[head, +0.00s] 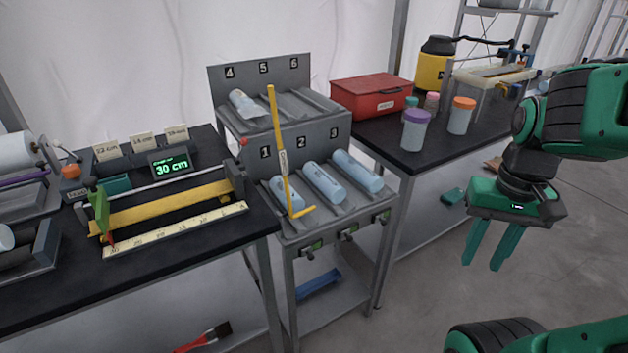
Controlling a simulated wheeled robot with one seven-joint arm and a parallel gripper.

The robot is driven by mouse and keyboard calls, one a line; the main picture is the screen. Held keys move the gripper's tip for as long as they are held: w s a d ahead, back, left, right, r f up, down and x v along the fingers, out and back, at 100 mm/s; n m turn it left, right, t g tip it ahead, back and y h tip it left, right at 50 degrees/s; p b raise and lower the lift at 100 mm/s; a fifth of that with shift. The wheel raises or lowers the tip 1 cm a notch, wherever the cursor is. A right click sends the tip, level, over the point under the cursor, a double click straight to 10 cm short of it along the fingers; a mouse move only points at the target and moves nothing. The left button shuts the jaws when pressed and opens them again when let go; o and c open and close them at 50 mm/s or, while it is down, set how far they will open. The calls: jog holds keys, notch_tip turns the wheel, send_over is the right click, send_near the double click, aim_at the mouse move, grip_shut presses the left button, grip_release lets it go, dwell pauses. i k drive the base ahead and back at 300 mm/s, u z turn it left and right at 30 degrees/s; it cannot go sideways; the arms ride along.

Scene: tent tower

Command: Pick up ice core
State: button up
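Several pale blue ice cores lie in a grey two-tier rack. In the lower tier, one core (287,193) lies in slot 1, partly behind a yellow stick, one (323,183) in slot 2, and one (357,171) to its right. On the upper tier, a paler core (245,104) lies in slot 4; slots 5 and 6 look empty. My gripper (493,258) hangs at the right, fingers down and apart, with nothing between them. It is well to the right of the rack, touching nothing.
A measuring bench (150,270) with a "30 cm" display (171,166) is at left. The dark table (395,150) behind right holds a red box (372,96) and jars.

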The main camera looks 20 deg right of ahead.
aim_at(336, 194)
jog(key=i, duration=0.9)
jog(key=z, duration=0.1)
